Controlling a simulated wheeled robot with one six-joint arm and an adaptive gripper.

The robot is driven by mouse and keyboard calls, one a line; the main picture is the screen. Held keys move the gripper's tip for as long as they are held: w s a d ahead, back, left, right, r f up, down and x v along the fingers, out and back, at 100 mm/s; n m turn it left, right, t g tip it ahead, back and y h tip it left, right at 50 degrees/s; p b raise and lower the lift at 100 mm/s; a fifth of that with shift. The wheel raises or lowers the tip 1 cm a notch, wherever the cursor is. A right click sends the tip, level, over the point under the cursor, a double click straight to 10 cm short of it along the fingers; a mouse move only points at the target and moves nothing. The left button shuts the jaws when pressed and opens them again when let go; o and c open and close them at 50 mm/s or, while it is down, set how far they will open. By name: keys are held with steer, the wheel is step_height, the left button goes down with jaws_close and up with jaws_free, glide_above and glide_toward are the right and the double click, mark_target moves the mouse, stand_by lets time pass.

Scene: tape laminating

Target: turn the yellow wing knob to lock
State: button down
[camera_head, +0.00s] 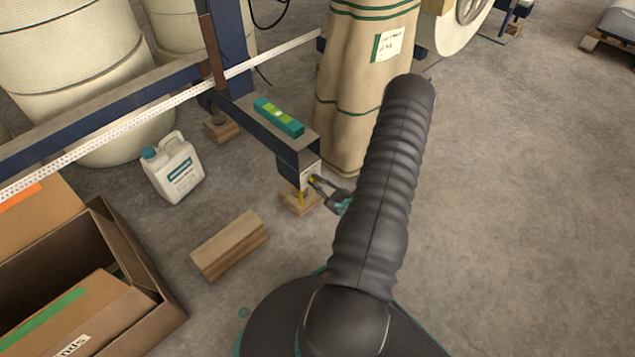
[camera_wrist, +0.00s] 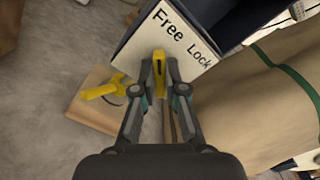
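The yellow wing knob (camera_wrist: 160,70) is on the white plate (camera_wrist: 184,42) marked "Free" and "Lock", at the end of a dark blue beam. In the wrist view its wing runs up and down the picture, its upper end just below the word "Free". My gripper (camera_wrist: 160,66) has one finger on each side of the knob, close against it, and looks shut on it. In the head view my gripper (camera_head: 314,181) reaches the beam end from the right; the knob is small there and partly hidden by the fingers.
A second yellow handle (camera_wrist: 103,88) sticks out below the beam, above a wooden block (camera_wrist: 92,118). A tall wrapped roll (camera_head: 352,95) stands close behind my gripper. A teal level (camera_head: 278,117) lies on the beam. A white jug (camera_head: 174,170) and a wood block (camera_head: 230,245) stand left.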

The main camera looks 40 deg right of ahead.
stand_by(0.4)
steer(key=shift+d+m+p, duration=0.15)
steer(key=shift+m+p, duration=0.45)
steer(key=shift+m, duration=3.85)
steer(key=shift+d+m+p, duration=0.15)
steer(key=shift+m+p, duration=0.4)
steer(key=shift+m, duration=3.9)
steer(key=c, duration=1.2)
jaws_free()
